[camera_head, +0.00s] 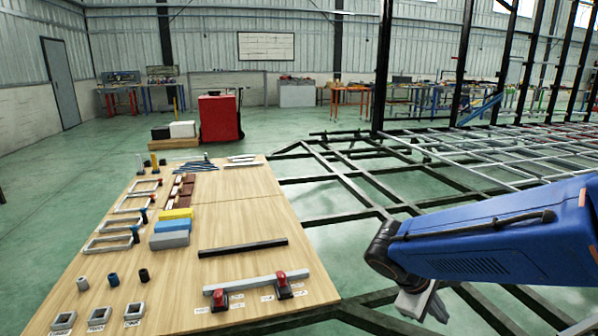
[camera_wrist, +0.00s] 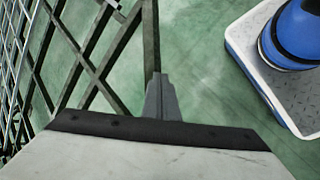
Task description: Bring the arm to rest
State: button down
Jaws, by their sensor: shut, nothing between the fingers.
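My blue arm (camera_head: 500,235) reaches in from the right in the head view. My gripper (camera_head: 418,302) hangs below its black wrist joint, over the dark chassis frame and to the right of the wooden table. In the wrist view my gripper (camera_wrist: 160,82) shows as one narrow grey shape with its fingers together, shut and empty. Beneath it lie green floor and dark chassis bars (camera_wrist: 92,60). Nothing touches the fingers in that view.
The wooden table (camera_head: 240,210) carries several frames, blocks, tubes and bars. A grey bar (camera_head: 258,283) with red-topped clamps lies near its front edge. The dark chassis (camera_head: 350,185) spreads to the right. A red cabinet (camera_head: 219,118) stands behind on open green floor.

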jog(key=s+a+r+m+t+y, duration=0.1)
jog(key=s+r+m+y, duration=0.1)
jog(key=s, duration=0.4)
jog(key=s+a+r+m+t+y, duration=0.2)
jog(key=s+r+m+y, duration=0.1)
jog(key=s+m+y, duration=0.2)
jog(key=shift+s+r+m, duration=0.15)
jog(key=shift+s+m, duration=0.5)
jog(key=shift+m, duration=0.15)
jog(key=shift+a, duration=0.1)
